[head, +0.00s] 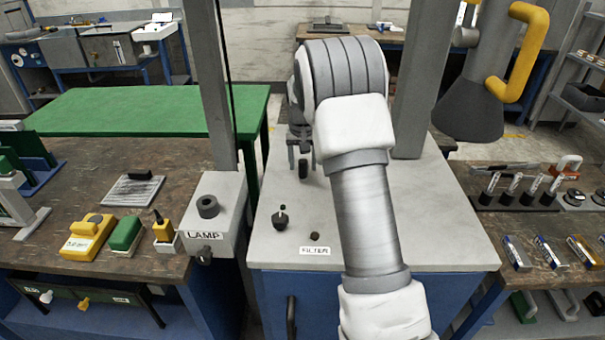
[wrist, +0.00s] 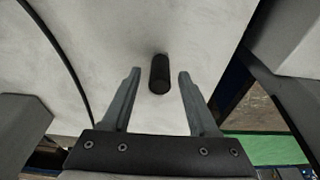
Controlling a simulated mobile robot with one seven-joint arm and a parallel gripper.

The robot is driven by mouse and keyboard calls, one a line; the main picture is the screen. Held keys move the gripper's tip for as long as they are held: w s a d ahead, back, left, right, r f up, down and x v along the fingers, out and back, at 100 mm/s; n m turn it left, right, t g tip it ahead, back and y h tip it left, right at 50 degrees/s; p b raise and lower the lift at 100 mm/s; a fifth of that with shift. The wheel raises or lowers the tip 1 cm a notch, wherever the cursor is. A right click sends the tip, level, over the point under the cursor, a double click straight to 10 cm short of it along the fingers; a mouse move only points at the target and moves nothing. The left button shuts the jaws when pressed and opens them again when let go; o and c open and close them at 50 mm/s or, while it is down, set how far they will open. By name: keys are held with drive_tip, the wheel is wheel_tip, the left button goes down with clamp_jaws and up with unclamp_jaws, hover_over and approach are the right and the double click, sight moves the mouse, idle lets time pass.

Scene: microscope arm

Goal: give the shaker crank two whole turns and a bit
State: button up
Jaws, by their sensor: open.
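A black upright peg (wrist: 159,74) stands on a pale surface in the wrist view, between my two fingertips, with a gap on either side. It looks like the crank's handle; the rest of the crank is not clear. In the head view the black peg (head: 303,170) shows at the back left of the grey cabinet top. My gripper (head: 303,150) is over it, partly hidden by my arm. In the wrist view my gripper (wrist: 160,76) is open and empty, its fingers on both sides of the peg.
A small black knob (head: 280,220) and a FILTER label (head: 315,251) are on the cabinet top (head: 440,225). A LAMP box (head: 215,215) stands left, beside a grey post (head: 212,90). A yellow-handled part (head: 525,55) hangs at upper right.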

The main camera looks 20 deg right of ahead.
drive_tip(key=shift+r+p, duration=2.7)
drive_tip(key=shift+r, duration=1.35)
drive_tip(key=shift+a, duration=0.1)
